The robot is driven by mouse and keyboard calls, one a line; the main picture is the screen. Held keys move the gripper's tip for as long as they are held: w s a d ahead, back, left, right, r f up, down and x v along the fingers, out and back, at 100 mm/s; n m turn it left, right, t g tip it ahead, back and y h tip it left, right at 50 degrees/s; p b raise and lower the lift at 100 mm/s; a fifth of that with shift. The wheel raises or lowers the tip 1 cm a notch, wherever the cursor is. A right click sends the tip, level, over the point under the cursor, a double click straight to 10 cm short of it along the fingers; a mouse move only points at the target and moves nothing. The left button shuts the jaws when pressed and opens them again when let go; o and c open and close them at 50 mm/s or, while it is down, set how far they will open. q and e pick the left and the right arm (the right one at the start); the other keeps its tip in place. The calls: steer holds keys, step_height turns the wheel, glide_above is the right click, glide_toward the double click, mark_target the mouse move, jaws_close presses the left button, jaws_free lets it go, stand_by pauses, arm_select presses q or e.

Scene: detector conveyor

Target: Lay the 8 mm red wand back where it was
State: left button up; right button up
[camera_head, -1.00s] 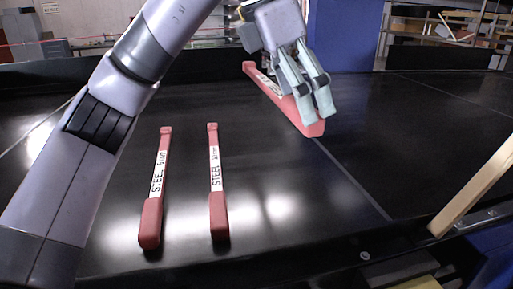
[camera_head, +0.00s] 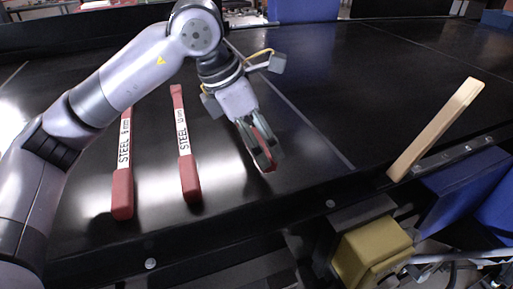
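My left gripper (camera_head: 260,153) is shut on a red wand (camera_head: 270,168), above the black belt near its front edge. Most of this wand is hidden behind the fingers and hand, and its label cannot be read. Two other red wands lie on the belt to the left, side by side with a gap, handles towards the front. Both the left wand (camera_head: 123,195) and the middle wand (camera_head: 190,180) have white labels starting with "STEEL"; their sizes are too small to read surely. My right gripper is not in view.
The black belt (camera_head: 350,75) is clear to the right and behind the gripper. A wooden stick (camera_head: 436,130) stands tilted at the front right edge. A yellow block (camera_head: 372,253) and blue panels (camera_head: 455,195) are below the front edge.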

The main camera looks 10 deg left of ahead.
arm_select(q)
step_height(320, 180, down, 4)
steer(key=shift+r+p, duration=0.1)
steer(key=shift+p, duration=0.35)
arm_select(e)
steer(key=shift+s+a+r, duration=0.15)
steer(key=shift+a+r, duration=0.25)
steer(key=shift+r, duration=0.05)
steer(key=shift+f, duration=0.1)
arm_select(q)
steer(key=shift+f+b, duration=0.2)
steer(key=shift+b, duration=0.1)
steer(key=o, duration=1.1)
steer(key=shift+r, duration=0.1)
steer(key=shift+c, duration=0.2)
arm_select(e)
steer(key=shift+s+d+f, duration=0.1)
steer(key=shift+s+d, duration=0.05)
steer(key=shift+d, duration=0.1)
arm_select(q)
steer(key=shift+r, duration=0.1)
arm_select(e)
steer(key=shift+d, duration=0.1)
